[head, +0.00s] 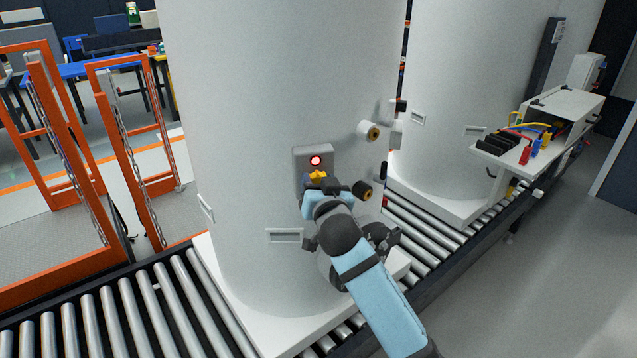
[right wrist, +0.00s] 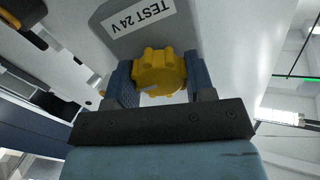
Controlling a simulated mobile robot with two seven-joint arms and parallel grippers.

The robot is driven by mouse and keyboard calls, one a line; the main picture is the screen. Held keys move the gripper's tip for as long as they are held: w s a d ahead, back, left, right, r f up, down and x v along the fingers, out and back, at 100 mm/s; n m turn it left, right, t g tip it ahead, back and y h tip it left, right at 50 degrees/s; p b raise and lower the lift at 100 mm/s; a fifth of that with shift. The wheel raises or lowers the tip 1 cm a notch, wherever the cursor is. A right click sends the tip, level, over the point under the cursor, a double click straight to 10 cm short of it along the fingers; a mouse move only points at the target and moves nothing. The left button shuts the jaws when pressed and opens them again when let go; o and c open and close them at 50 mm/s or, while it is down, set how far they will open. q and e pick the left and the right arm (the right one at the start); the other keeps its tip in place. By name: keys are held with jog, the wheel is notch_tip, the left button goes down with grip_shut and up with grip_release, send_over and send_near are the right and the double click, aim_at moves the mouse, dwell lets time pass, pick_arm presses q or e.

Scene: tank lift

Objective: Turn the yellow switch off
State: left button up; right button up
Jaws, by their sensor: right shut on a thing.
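The yellow switch (head: 318,176) is a knob on a grey panel (head: 313,153) on the front of a large white tank (head: 275,90). A red light (head: 316,160) glows on the panel above the knob. My right gripper (head: 318,183) reaches up to the panel from below and hides part of it. In the right wrist view the yellow switch (right wrist: 158,70) sits between the two fingers of my right gripper (right wrist: 159,80), which is shut on it. A label there reads "TEST 24V" (right wrist: 138,15). My left gripper is not in view.
Two pipe stubs with brass-coloured ends (head: 370,131) stick out of the tank right of the panel. The tank stands on a roller conveyor (head: 130,320). A second white tank (head: 470,90) and a white shelf with cables (head: 540,140) are at right. Orange frames (head: 110,150) stand at left.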

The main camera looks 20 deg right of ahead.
jog(key=n+p, duration=0.3)
jog(key=n, duration=0.1)
jog(key=shift+r+n, duration=0.15)
jog(key=shift+n, duration=0.15)
jog(key=n+p, duration=0.2)
jog(key=n, duration=0.3)
jog(key=shift+n+p, duration=0.3)
jog(key=shift+p, duration=0.1)
jog(key=n+p, duration=0.1)
jog(key=n, duration=0.2)
jog(key=shift+p, duration=0.4)
jog(key=shift+n+p, duration=0.85)
jog(key=shift+n, duration=1.25)
jog(key=o, duration=0.9)
jog(key=shift+f, duration=0.2)
